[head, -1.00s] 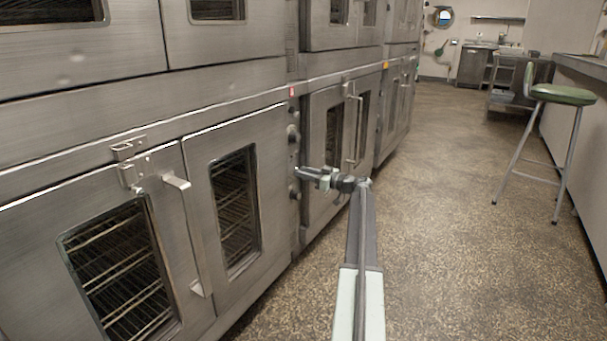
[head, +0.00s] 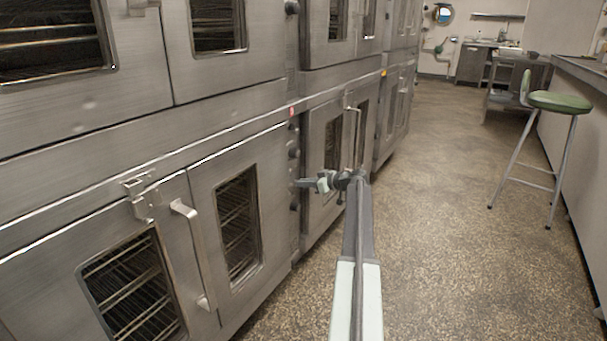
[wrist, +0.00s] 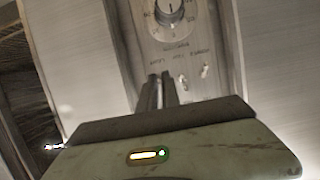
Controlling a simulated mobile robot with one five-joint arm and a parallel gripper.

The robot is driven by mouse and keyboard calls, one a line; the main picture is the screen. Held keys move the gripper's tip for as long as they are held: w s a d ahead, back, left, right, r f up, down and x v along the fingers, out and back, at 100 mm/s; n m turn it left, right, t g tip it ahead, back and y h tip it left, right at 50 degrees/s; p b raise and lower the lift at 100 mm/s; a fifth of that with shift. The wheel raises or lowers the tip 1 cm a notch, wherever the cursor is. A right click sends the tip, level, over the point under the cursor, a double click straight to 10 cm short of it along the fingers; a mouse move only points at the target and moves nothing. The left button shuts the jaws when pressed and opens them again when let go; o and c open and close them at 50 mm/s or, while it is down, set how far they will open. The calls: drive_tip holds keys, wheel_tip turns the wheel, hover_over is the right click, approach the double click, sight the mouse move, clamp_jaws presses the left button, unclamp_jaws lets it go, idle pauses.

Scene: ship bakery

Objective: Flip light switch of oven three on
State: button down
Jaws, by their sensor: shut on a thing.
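My gripper (head: 300,184) reaches left from the arm to the narrow control panel (head: 293,165) beside the lower oven doors. In the wrist view its two thin dark fingers (wrist: 161,92) are close together against the panel, just below the left label of a row of small labels. They are shut on the leftmost switch there, which they hide. Two small pale toggle switches, one (wrist: 184,83) beside the fingers and one (wrist: 205,72) farther right, show clear of the fingers. A round dial (wrist: 170,10) sits above the labels.
Steel oven doors line the left, with a long handle (head: 192,255) jutting out near the panel and another handle (head: 353,137) beyond my gripper. A green stool (head: 558,102) stands at the right by a counter. The speckled floor (head: 430,220) between is clear.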

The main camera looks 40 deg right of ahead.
drive_tip(key=r+g+p, duration=0.1)
drive_tip(key=g+p, duration=0.1)
drive_tip(key=p, duration=0.2)
drive_tip(key=g+h+p, duration=0.1)
drive_tip(key=g+p, duration=0.1)
drive_tip(key=p, duration=0.2)
drive_tip(key=shift+w+r, duration=0.1)
drive_tip(key=shift+r, duration=0.3)
drive_tip(key=shift+f+g, duration=0.1)
drive_tip(key=shift+g, duration=0.3)
drive_tip(key=c, duration=1.6)
unclamp_jaws()
drive_tip(key=shift+o, duration=0.2)
drive_tip(key=p+v, duration=0.5)
drive_tip(key=v, duration=0.2)
drive_tip(key=shift+s+r+p, duration=0.3)
drive_tip(key=shift+p, duration=0.1)
